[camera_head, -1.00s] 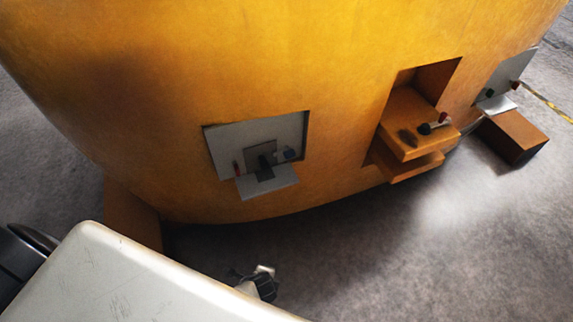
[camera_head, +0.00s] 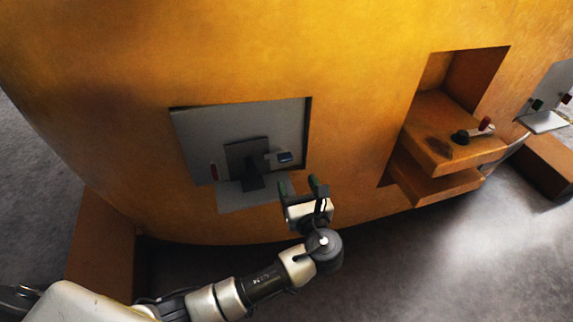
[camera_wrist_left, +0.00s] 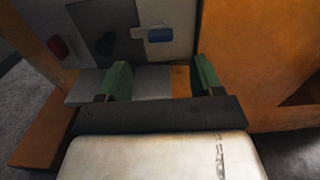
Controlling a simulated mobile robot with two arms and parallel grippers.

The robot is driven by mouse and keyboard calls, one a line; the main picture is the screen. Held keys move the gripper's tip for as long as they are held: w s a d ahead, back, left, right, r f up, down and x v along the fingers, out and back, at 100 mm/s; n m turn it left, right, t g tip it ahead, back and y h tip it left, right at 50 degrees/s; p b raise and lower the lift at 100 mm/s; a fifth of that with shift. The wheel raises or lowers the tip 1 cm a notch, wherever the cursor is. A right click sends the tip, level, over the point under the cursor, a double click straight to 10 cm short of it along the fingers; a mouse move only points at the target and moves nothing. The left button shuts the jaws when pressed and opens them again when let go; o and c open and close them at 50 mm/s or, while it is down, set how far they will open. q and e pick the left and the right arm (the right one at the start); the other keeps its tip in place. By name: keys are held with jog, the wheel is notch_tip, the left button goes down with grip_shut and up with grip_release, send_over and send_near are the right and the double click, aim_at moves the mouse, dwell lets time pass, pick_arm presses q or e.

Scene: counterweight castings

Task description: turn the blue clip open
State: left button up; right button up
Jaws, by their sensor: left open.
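The blue clip (camera_head: 285,157) is a small blue block on the grey panel recessed in the yellow casting, right of a dark plate. It also shows in the left wrist view (camera_wrist_left: 160,35), beyond and between the fingers. My left gripper (camera_head: 299,186) is open and empty, below and slightly right of the clip, apart from it. Its green fingertips show in the left wrist view (camera_wrist_left: 160,78) and point toward the panel. My right gripper is not in view.
The grey panel (camera_head: 195,130) has a small ledge (camera_head: 235,200) below, a dark plate (camera_head: 240,152) and a red piece (camera_head: 214,171). An orange shelf (camera_head: 450,150) with a red-tipped lever (camera_head: 485,125) juts out at right. Grey floor (camera_head: 420,270) lies open below.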

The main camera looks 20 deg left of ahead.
aim_at(287, 160)
pick_arm(q)
jog(key=b+x, duration=0.1)
jog(key=x, duration=0.7)
jog(key=shift+w+a+b, duration=0.15)
jog(key=shift+w+b, duration=0.05)
jog(key=shift+b, duration=0.1)
jog(key=c, duration=0.9)
